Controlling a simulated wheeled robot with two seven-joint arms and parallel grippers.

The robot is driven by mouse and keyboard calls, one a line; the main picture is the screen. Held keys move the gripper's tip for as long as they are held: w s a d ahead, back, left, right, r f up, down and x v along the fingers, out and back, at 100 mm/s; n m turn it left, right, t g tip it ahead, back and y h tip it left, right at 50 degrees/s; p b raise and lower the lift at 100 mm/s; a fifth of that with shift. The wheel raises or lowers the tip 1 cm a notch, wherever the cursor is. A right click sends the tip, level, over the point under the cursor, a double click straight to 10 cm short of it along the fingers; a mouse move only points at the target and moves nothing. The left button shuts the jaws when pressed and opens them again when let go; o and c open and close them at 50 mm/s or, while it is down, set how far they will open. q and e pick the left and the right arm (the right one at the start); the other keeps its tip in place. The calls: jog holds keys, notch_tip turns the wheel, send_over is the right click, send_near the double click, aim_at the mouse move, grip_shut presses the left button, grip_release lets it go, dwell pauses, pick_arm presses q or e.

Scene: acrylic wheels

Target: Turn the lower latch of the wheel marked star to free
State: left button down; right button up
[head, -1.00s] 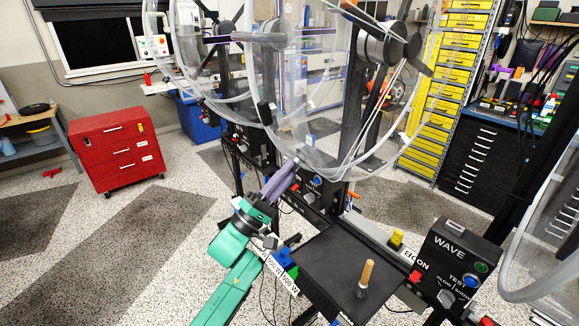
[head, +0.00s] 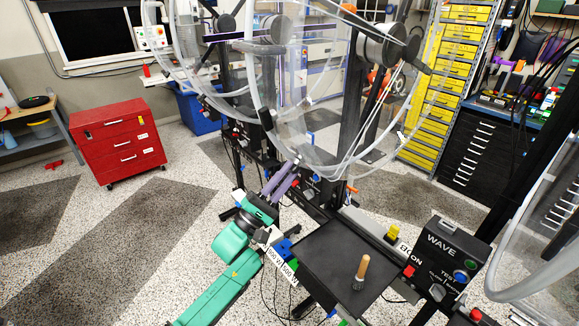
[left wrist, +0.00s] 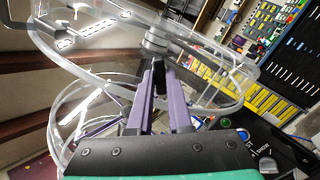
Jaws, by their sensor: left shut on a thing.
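A large clear acrylic wheel with a grey hub (head: 385,42) stands at the centre of the head view. No star mark is readable on it. My left gripper (head: 293,168) reaches in from the lower left, and its purple fingertips are at the wheel's lower rim. In the left wrist view, the two fingers (left wrist: 160,78) are shut on a small dark part between them. It looks like a latch, but the fingers hide most of it. The way that it is turned cannot be read. A black clip (head: 267,119) sits higher on the rim. My right gripper is out of view.
A second clear wheel with its hub (head: 271,29) stands behind. Right of my left gripper are a black tray (head: 330,262) with a wooden-handled tool (head: 362,270) and a black WAVE box (head: 446,258). A red drawer cabinet (head: 118,148) stands left; floor between is open.

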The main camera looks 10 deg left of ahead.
pick_arm(q)
jog(key=n, duration=0.3)
jog(key=shift+n+p, duration=0.4)
jog(key=n+b, duration=0.5)
jog(key=n, duration=0.3)
jog(key=shift+f+n, duration=0.1)
jog(key=shift+n, duration=0.3)
jog(key=c, duration=0.7)
grip_release()
